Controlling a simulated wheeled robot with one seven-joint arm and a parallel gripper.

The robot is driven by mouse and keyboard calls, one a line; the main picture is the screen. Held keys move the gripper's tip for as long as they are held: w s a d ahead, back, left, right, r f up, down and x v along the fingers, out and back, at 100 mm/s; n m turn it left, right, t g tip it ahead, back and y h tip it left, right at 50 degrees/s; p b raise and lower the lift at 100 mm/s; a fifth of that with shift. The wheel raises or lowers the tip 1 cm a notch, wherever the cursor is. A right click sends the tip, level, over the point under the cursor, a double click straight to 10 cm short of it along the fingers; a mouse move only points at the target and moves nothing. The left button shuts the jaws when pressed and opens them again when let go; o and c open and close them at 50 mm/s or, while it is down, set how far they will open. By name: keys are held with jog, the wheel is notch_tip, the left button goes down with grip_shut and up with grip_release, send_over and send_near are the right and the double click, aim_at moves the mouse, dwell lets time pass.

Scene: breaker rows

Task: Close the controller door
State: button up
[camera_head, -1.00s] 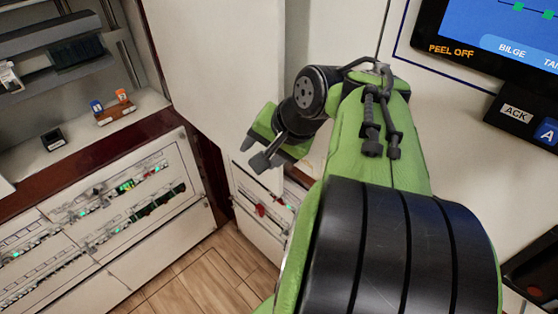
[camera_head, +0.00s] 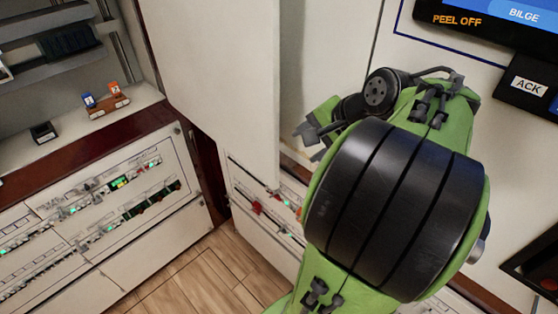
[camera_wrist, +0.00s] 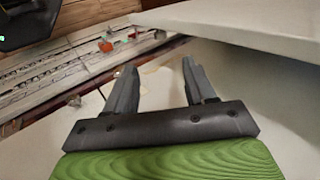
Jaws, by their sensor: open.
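The controller door (camera_head: 215,80) is a tall plain white panel standing open at upper centre of the head view. A pale gap shows between its right edge and the wall with the screen. My gripper (camera_head: 306,138) is just right of the door's free edge, near its lower part, partly hidden by my own wrist. In the wrist view my gripper (camera_wrist: 160,78) has its two grey fingers spread with nothing between them. A white surface lies to their right; I cannot tell whether it touches them.
A breaker panel (camera_head: 100,215) with green lights is at lower left. Above it, a ledge holds small blue and orange tagged blocks (camera_head: 108,105). A low panel with a red handle (camera_head: 256,207) sits under the door. A screen (camera_head: 490,20) is at upper right. Wooden floor (camera_head: 200,275) is clear.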

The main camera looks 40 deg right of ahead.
jog(key=b+x, duration=0.8)
jog(key=x, duration=0.8)
jog(key=shift+d+m, duration=0.3)
jog(key=shift+d, duration=0.25)
jog(key=shift+f, duration=0.1)
grip_shut()
